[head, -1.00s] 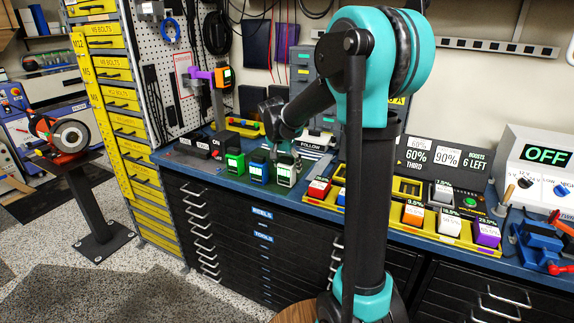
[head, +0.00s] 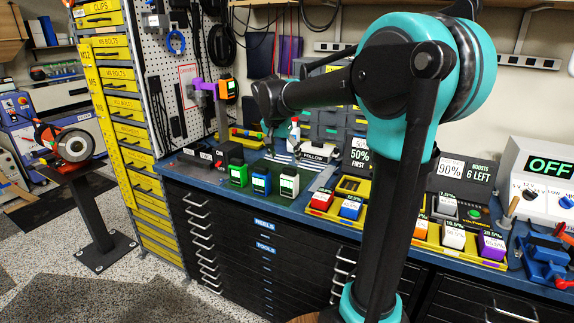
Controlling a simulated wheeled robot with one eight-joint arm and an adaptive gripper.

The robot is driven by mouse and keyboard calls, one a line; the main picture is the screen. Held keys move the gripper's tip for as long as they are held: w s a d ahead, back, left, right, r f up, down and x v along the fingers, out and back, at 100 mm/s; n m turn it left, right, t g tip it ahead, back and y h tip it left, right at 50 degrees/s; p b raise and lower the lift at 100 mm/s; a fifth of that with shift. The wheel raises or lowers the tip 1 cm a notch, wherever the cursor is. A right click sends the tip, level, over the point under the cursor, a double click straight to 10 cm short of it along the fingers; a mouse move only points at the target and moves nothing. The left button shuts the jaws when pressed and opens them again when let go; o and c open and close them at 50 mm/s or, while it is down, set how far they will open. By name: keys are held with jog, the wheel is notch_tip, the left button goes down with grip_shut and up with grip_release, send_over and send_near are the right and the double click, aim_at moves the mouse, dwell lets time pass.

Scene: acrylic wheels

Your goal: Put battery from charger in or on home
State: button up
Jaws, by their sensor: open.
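Three upright batteries stand in a row at the left front of the bench: a green one (head: 238,173), a blue one (head: 261,180) and a white-topped one (head: 289,183). A white battery (head: 446,203) sits in a dark unit with a green button (head: 473,212), behind the yellow tray (head: 404,246). That tray holds orange, white (head: 453,234) and purple (head: 491,245) batteries. A red battery (head: 322,200) and a blue one (head: 350,208) stand farther left. My gripper (head: 268,128) is raised behind the left row, open and apart from the batteries. Its fingers are small and dark here. Which unit is the charger or home is unclear.
A black box with switches (head: 205,158) and a purple clamp stand (head: 215,95) are at the bench's left. A spray bottle (head: 295,133) and drawer bins stand behind. A white device reading OFF (head: 545,160) is at the right. My arm hides part of the bench.

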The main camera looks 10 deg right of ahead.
jog(key=s+d+f+n+y, duration=0.1)
jog(key=s+d+f+n, duration=0.2)
jog(key=s+f, duration=0.8)
jog(key=s+d+f+n+y, duration=0.1)
jog(key=s+d+f+n, duration=0.2)
jog(key=s+f, duration=0.7)
jog(key=s+n, duration=0.1)
jog(key=s, duration=0.5)
jog(key=shift+d+f+t+y, duration=0.3)
jog(key=shift+f, duration=0.05)
